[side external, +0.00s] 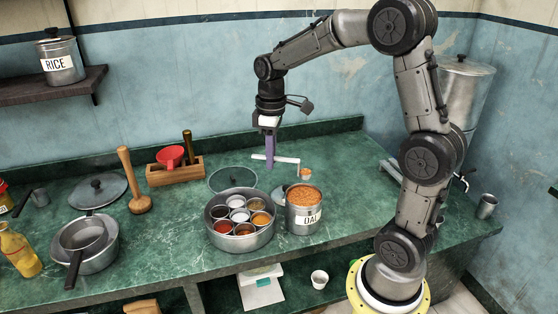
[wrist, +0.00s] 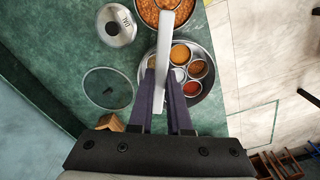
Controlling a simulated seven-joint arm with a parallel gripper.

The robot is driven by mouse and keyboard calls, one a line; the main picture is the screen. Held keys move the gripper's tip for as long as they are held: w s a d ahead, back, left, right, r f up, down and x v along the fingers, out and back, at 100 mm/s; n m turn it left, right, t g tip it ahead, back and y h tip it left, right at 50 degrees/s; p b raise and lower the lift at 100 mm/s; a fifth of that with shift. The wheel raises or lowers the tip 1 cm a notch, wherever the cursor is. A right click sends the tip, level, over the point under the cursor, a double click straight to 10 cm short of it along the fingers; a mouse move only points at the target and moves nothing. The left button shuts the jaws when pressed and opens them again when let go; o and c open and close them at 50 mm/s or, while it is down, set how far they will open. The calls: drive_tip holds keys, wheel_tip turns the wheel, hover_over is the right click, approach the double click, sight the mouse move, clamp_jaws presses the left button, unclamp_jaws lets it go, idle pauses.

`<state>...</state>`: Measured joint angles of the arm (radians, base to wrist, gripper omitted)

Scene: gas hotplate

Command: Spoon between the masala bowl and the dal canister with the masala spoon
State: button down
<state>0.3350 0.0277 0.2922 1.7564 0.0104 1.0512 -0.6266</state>
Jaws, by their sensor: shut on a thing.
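My gripper (side external: 270,157), with purple fingers, is shut on the pale handle of the masala spoon (side external: 287,160). The handle is level, and its small cup (side external: 305,174) hangs at the right end with orange stuff in it. The spoon is in the air above and behind the dal canister (side external: 293,219), which is open and full of orange dal. The masala bowl (side external: 228,243) is a round steel tin of several spice cups, left of the canister. In the wrist view the spoon handle (wrist: 165,50) points up towards the dal canister (wrist: 185,12); the masala bowl (wrist: 213,72) is partly behind the fingers.
A glass lid (side external: 232,180) lies behind the masala bowl. A steel lid (wrist: 116,25) lies beside the canister.

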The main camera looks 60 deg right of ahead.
sight(254, 156)
drive_tip(key=shift+n, duration=0.9)
drive_tip(key=w, duration=0.1)
drive_tip(key=w+a, duration=0.1)
drive_tip(key=w, duration=0.2)
drive_tip(key=shift+a, duration=0.3)
drive_tip(key=w+a+f+n, duration=0.2)
drive_tip(key=w+a, duration=0.1)
drive_tip(key=a, duration=0.3)
drive_tip(key=w+a+f+n, duration=0.2)
drive_tip(key=w+a, duration=0.1)
drive_tip(key=a, duration=0.4)
drive_tip(key=shift+w+f, duration=0.25)
drive_tip(key=shift+a, duration=0.1)
drive_tip(key=s+a+f+t+h, duration=0.1)
drive_tip(key=f+t+h, duration=0.1)
drive_tip(key=t+h, duration=0.3)
drive_tip(key=s+a+f+t+h, duration=0.1)
drive_tip(key=f+t+h, duration=0.2)
drive_tip(key=t+h, duration=0.2)
drive_tip(key=s+a+f+t+h, duration=0.1)
drive_tip(key=s+f+t+h, duration=0.1)
drive_tip(key=t+h, duration=0.3)
drive_tip(key=shift+a+f+n+t+h, duration=0.35)
drive_tip(key=shift+f+t, duration=0.1)
drive_tip(key=shift+t, duration=0.25)
